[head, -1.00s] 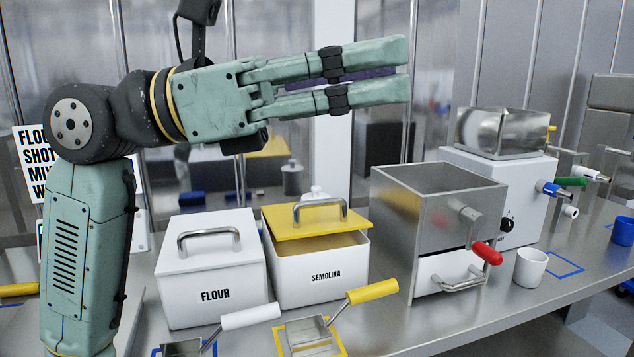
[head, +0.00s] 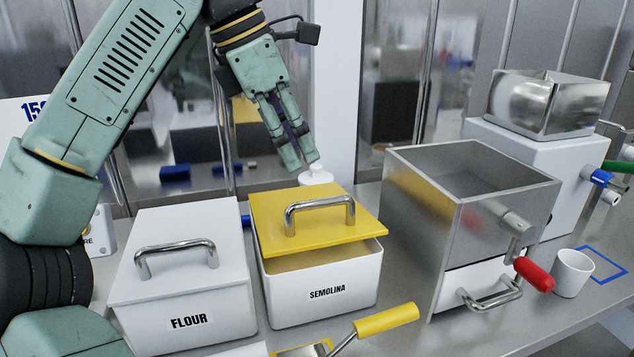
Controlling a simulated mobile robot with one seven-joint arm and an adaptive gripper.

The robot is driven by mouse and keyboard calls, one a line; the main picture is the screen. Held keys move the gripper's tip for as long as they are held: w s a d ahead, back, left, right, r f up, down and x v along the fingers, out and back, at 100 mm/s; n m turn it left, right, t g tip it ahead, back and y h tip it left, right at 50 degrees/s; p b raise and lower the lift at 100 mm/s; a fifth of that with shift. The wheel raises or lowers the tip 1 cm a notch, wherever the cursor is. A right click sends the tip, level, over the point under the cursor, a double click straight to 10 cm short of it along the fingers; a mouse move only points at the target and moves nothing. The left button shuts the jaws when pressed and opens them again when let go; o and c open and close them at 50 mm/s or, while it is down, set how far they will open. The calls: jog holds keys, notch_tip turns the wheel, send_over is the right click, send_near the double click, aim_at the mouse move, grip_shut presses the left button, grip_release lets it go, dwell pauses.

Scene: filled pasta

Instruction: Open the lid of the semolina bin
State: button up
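The semolina bin (head: 322,300) is a white box labelled SEMOLINA, standing on the steel counter right of the flour bin. Its yellow lid (head: 268,222) has a chrome handle (head: 320,204) on top. The lid sits unevenly, and a gap under its front edge shows a tan inside. My gripper (head: 302,161) points down above and behind the lid, apart from the handle. Its fingers lie close together with nothing seen between them. The tips are in front of a white-capped container in the picture.
The white flour bin (head: 190,290) is closed, left of the semolina bin. A steel hopper box (head: 470,215) with a red-handled crank (head: 533,274) stands close on the right. A yellow-handled scoop (head: 386,319) lies in front. A white cup (head: 572,275) stands further right.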

aim_at(321, 199)
jog(key=p+x, duration=0.1)
jog(key=x, duration=0.8)
jog(key=shift+d, duration=0.1)
jog(key=shift+c, duration=0.3)
grip_shut()
